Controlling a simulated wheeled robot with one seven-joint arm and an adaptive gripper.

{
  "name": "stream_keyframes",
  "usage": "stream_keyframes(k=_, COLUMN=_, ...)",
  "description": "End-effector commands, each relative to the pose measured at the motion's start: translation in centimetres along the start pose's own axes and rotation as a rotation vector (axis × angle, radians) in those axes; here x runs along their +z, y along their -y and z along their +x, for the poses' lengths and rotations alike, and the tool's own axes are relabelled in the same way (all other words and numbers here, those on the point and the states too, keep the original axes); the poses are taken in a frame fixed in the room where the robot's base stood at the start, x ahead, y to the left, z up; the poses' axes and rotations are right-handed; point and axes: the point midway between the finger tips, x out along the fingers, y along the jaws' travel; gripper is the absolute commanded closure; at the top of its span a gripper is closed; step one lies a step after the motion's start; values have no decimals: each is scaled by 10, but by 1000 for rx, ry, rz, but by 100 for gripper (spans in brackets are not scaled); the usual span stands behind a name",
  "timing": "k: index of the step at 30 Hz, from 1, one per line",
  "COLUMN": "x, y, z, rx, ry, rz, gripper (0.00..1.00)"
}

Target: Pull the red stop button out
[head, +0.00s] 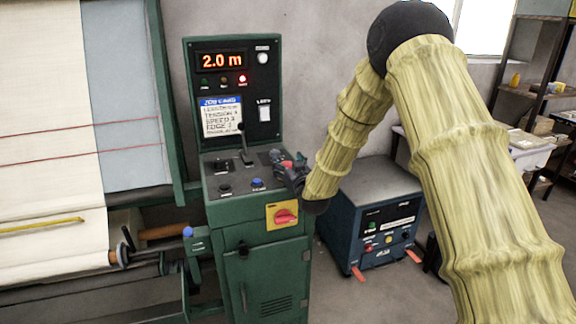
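My gripper (287,172) is at the right side of the green machine's sloping control panel (217,183). It is small and dark in the head view, and I cannot tell whether its fingers are open or shut. A bit of red (287,164) shows among the fingers. It looks like the red stop button, mostly hidden by the gripper, and I cannot tell whether it is touched or held. A red rotary switch (285,217) on a yellow plate is on the cabinet front below.
The panel also bears a black lever (245,150) and a blue button (257,183). An upright display (221,61) reads 2.0 m. A dark blue box (372,215) stands to the right. Cream cloth (50,110) hangs at the left. Bare floor lies in front of the box.

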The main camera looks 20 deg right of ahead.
Motion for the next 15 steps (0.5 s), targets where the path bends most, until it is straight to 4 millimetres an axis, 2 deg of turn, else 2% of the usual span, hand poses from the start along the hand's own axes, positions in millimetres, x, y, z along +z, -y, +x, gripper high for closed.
stream_keyframes(k=8, x=2, y=0, z=-5, rx=0, ry=3, rz=0, gripper=32)
stream_keyframes(k=11, x=2, y=0, z=-16, rx=-1, ry=5, rz=0, gripper=32)
stream_keyframes(k=15, x=2, y=0, z=-39, rx=0, ry=4, rz=1, gripper=32)
